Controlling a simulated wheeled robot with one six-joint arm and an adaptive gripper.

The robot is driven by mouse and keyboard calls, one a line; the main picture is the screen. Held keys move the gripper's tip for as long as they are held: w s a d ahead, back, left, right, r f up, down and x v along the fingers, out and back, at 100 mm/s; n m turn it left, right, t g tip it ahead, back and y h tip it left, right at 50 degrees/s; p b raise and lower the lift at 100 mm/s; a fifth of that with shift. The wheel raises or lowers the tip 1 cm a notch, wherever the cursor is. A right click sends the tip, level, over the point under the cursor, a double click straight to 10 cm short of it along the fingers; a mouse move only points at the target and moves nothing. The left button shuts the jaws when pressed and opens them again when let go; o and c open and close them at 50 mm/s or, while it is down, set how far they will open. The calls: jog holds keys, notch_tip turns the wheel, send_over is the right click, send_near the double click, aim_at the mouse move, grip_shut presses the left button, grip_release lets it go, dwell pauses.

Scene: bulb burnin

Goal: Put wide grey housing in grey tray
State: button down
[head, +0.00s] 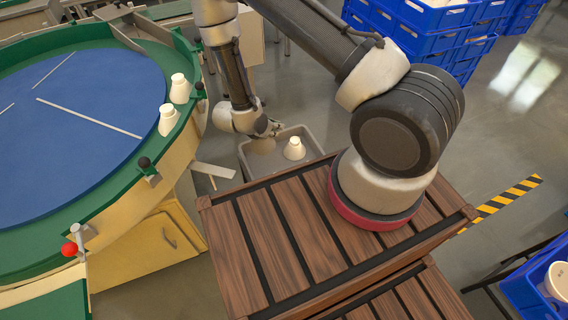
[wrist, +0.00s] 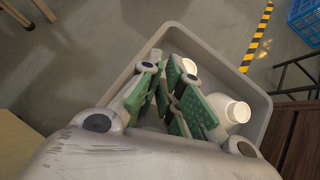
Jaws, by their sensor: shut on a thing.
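The grey tray (head: 313,134) stands behind the wooden slatted top; its rim also shows in the wrist view (wrist: 222,62). My gripper (head: 264,134) points down over the left part of the tray. In the wrist view its green-padded fingers (wrist: 172,98) are shut on a housing. A pale part (wrist: 189,66) shows by the pads, and a dull beige shape (head: 262,146) shows below the gripper in the head view. Most of it is hidden, so its width and its contact with the tray floor cannot be told. A whitish housing (head: 294,149) stands in the tray to the right, also in the wrist view (wrist: 234,111).
Two cream housings (head: 179,89) (head: 168,120) stand on the green rim of the round blue-topped table (head: 70,120) at left. Blue crates (head: 420,40) are stacked at the back right. Another blue crate (head: 530,290) holds a white piece at lower right.

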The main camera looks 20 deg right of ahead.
aim_at(265, 144)
notch_tip(265, 144, down, 9)
jog(key=shift+f, duration=0.15)
dwell(0.4)
jog(key=c, duration=1.9)
grip_release()
jog(key=shift+v, duration=3.8)
jog(key=shift+d, duration=0.2)
